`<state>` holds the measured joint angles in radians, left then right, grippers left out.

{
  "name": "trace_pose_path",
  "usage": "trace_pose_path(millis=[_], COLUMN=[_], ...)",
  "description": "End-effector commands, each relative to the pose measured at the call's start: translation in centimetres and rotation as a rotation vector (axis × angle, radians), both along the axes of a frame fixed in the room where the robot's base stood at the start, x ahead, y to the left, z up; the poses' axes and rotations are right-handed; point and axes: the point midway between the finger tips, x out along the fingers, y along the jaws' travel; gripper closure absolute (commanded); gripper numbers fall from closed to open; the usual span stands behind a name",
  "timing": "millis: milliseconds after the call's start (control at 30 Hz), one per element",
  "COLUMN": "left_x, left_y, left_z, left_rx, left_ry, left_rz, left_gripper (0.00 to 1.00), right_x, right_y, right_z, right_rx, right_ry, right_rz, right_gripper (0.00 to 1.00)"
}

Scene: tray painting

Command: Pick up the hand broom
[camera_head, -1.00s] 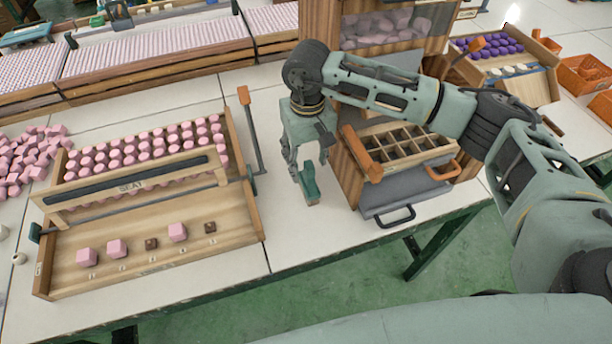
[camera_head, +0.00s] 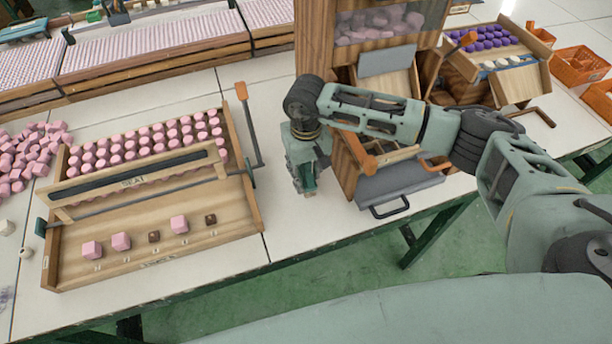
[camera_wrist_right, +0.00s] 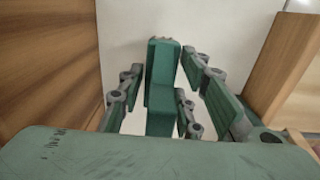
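The hand broom, a teal green upright piece (camera_head: 309,180), stands on the white table just left of the wooden cabinet. In the right wrist view its green body (camera_wrist_right: 160,88) shows between my fingers. My right gripper (camera_head: 306,172) points down over it and hides much of it in the head view. In the wrist view the right gripper (camera_wrist_right: 165,100) is open, with fingers on both sides of the broom and narrow gaps that seem to remain. The broom's lower end is hard to make out. My left gripper is not in view.
The wooden cabinet (camera_head: 309,45) stands close to the right of my gripper, with a grey tray and handle (camera_head: 390,207) at its front. A wooden tray with pink pieces (camera_head: 250,205) lies to the left. Bare table lies between them.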

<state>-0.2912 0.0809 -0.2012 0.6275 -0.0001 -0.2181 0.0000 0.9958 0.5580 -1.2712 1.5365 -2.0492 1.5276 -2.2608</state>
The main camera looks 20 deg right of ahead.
Motion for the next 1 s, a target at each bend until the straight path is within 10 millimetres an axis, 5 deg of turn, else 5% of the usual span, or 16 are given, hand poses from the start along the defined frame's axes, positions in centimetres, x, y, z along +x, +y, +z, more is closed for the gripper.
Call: trace_pose_path(millis=[333,733,1000], left_x=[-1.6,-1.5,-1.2], left_y=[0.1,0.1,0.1], left_z=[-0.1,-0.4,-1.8], left_rx=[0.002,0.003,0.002], left_ry=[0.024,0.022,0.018], left_rz=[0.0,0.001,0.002], left_gripper=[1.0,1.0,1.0], right_x=[0.0,0.2,-0.5], right_y=[0.0,0.0,-0.2], right_z=[0.0,0.6,4.4], right_rx=[0.0,0.001,0.0], right_ry=[0.0,-0.004,-0.003], right_rz=[0.0,-0.001,0.003], right_gripper=[1.0,1.0,1.0])
